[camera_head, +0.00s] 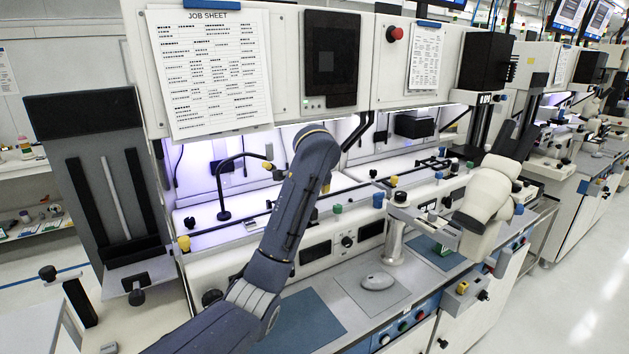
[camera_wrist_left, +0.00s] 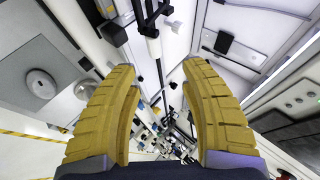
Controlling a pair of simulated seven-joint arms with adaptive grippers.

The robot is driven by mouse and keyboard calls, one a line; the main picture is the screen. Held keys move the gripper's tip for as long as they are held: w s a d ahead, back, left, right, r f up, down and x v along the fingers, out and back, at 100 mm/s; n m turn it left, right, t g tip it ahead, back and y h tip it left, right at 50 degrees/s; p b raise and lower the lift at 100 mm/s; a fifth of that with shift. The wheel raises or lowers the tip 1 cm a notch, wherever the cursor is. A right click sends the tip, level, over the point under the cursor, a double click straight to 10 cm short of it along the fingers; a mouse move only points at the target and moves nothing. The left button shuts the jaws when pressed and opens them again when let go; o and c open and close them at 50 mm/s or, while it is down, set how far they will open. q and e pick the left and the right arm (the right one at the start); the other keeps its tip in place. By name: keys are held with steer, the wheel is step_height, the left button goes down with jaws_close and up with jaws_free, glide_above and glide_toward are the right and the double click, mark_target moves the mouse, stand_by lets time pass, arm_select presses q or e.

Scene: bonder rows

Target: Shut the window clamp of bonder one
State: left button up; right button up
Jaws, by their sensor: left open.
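Bonder one appears to be the nearest machine, with a white front panel (camera_head: 235,270) and a lit work bay. A dark rail crosses the bay. I cannot tell for certain which part is the window clamp, or whether it is open or shut. My left arm, dark blue, reaches over the front and hides the middle of the bay. In the left wrist view my left gripper (camera_wrist_left: 160,78) has two yellow ribbed fingers, wide apart with nothing between them. A black fitting on a rod (camera_wrist_left: 150,28) lies beyond the fingertips. My right gripper is out of view.
A job sheet (camera_head: 210,75) and a dark screen (camera_head: 331,58) are above the bay. A black gooseneck lamp (camera_head: 223,190) stands inside it. A mouse (camera_head: 377,281) lies on the bench front. A pale microscope head (camera_head: 490,195) is at right. The aisle floor is clear.

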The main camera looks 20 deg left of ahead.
arm_select(q)
steer(key=shift+s+r, duration=0.2)
steer(key=shift+s, duration=0.1)
steer(key=shift+c, duration=0.4)
steer(key=shift+a+r+t+h, duration=0.3)
steer(key=shift+a+r+h, duration=0.75)
steer(key=shift+h, duration=0.05)
steer(key=c, duration=0.6)
steer(key=shift+s+a+r+h, duration=0.15)
steer(key=shift+r+h, duration=0.2)
steer(key=shift+h, duration=0.25)
steer(key=shift+c, duration=1.2)
steer(key=shift+s+r+h, duration=0.15)
steer(key=shift+r+h, duration=0.15)
steer(key=shift+h, duration=0.2)
jaws_close()
steer(key=shift+m+h, duration=0.3)
steer(key=shift+h, duration=0.5)
steer(key=shift+s+a+f+x, duration=0.1)
steer(key=shift+s+f+x, duration=0.1)
steer(key=shift+x, duration=1.85)
steer(key=shift+s+a+f+x, duration=0.1)
steer(key=shift+f+x, duration=0.1)
steer(key=shift+x, duration=1.9)
steer(key=shift+s+a+f+x, duration=0.1)
steer(key=shift+a+f+x, duration=0.05)
steer(key=shift+x, duration=1.9)
